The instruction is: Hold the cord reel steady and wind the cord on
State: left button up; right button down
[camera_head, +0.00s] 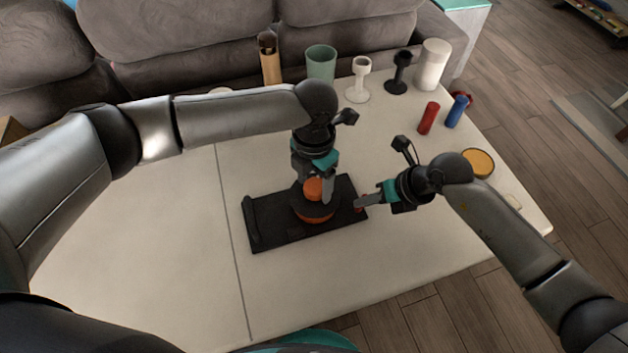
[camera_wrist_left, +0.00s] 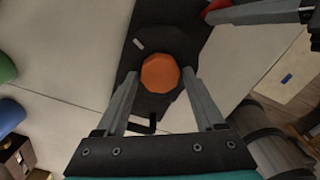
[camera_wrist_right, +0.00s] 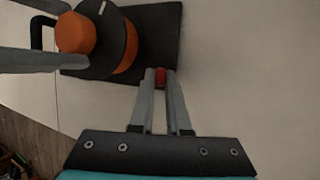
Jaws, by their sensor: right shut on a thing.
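The cord reel has an orange knob (camera_head: 313,189) on top, a dark round flange (camera_head: 313,206) and an orange drum under it. It stands upright on a black base plate (camera_head: 262,231) with a raised left end. My left gripper (camera_wrist_left: 161,73) is open above the reel, its fingers either side of the knob with gaps showing in the left wrist view. My right gripper (camera_wrist_right: 160,72) is shut on a small red piece (camera_wrist_right: 160,77) at the base's right end. The red piece is mostly hidden by the fingers. I cannot make out a loose cord.
The pale table (camera_head: 150,230) is clear at left and front. Along the back stand a green cup (camera_head: 321,64), a white goblet (camera_head: 358,80), a black goblet (camera_head: 399,74) and a white cylinder (camera_head: 431,65). Red (camera_head: 428,118) and blue (camera_head: 457,111) cylinders and an orange-topped disc (camera_head: 479,161) are at right.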

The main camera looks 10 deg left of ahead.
pick_arm(q)
jog(key=shift+o, duration=1.1)
notch_tip(320, 180, up, 12)
pick_arm(e)
jog(key=c, duration=0.8)
grip_release()
jog(key=shift+o, duration=0.3)
jog(key=o, duration=0.5)
jog(key=shift+r, duration=0.1)
